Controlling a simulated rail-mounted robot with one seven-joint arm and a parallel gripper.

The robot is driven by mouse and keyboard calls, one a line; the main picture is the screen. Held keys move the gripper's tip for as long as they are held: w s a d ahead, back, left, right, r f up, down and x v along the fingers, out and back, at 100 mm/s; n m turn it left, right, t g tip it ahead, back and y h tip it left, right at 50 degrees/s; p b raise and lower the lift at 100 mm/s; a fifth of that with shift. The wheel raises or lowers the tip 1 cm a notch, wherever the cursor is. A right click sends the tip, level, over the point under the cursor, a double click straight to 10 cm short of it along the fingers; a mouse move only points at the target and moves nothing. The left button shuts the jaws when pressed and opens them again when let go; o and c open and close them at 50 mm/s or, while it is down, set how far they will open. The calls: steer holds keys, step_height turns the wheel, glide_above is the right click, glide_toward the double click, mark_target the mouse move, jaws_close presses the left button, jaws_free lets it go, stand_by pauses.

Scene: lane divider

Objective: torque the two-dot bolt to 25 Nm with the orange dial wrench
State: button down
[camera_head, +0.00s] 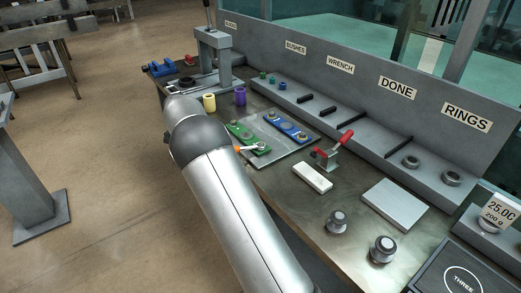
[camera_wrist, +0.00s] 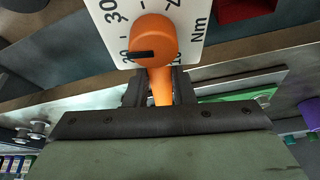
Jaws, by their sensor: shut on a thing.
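My gripper (camera_wrist: 158,88) is shut on the orange stem of the dial wrench (camera_wrist: 152,42). Its orange knob has a black pointer towards a partly covered number on the white Nm scale (camera_wrist: 191,14); I cannot read the exact setting. In the head view my arm hides the gripper and most of the wrench; a bit of orange and a pale wrench head (camera_head: 259,147) show over the near end of the green plate (camera_head: 240,132). The green plate bears bolts; I cannot make out dots or whether the head is seated on one.
A blue plate (camera_head: 288,127) lies beside the green one on a grey tray (camera_head: 285,150). A red-handled clamp (camera_head: 332,155), a white block (camera_head: 312,178) and a grey press (camera_head: 212,55) stand nearby. Yellow (camera_head: 209,102) and purple (camera_head: 240,96) cylinders stand behind. A labelled shelf runs along the back.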

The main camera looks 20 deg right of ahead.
steer(key=shift+s+d+n+t+b, duration=0.1)
steer(key=shift+s+n+t+b, duration=0.2)
steer(key=shift+s+n+b, duration=0.7)
stand_by(1.4)
steer(key=c, duration=1.8)
jaws_free()
steer(key=shift+s+m+b, duration=0.15)
steer(key=shift+m+b, duration=0.15)
steer(key=shift+b, duration=0.2)
jaws_close()
steer(key=shift+s+b, duration=0.3)
steer(key=shift+b, duration=0.15)
